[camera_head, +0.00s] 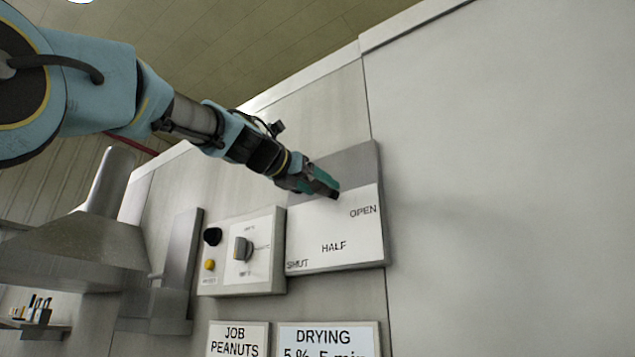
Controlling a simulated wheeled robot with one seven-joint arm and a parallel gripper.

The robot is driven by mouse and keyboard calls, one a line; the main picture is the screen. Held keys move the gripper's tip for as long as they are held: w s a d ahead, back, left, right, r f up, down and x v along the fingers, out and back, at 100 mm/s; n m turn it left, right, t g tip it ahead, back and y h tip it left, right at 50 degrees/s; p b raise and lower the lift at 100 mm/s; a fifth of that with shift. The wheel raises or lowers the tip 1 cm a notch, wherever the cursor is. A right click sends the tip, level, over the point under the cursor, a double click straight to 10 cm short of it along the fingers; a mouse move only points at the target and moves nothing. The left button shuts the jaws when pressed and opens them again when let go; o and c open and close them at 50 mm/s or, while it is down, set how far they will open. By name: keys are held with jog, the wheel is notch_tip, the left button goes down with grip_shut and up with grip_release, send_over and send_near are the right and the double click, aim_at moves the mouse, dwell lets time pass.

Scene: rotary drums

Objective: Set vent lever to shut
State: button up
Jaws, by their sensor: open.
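The vent panel (335,225) is a white plate with a grey upper band on the metal wall. It carries the words OPEN at the right, HALF in the lower middle and SHUT at the lower left. My gripper (332,191) is at the upper middle of the panel, left of the word OPEN, with its teal fingers pointing down and right. The fingers are small here and the gap between them is hard to see. The vent lever itself does not show clearly; my gripper and wrist cover that part of the panel.
Left of the vent panel is a control box (241,252) with a grey rotary knob, a black button and a yellow button. Below are signs reading JOB PEANUTS (238,340) and DRYING (328,339). A metal hood (85,240) stands at the left. The wall at the right is bare.

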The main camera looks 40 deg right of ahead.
grip_shut()
dwell(0.7)
dwell(0.8)
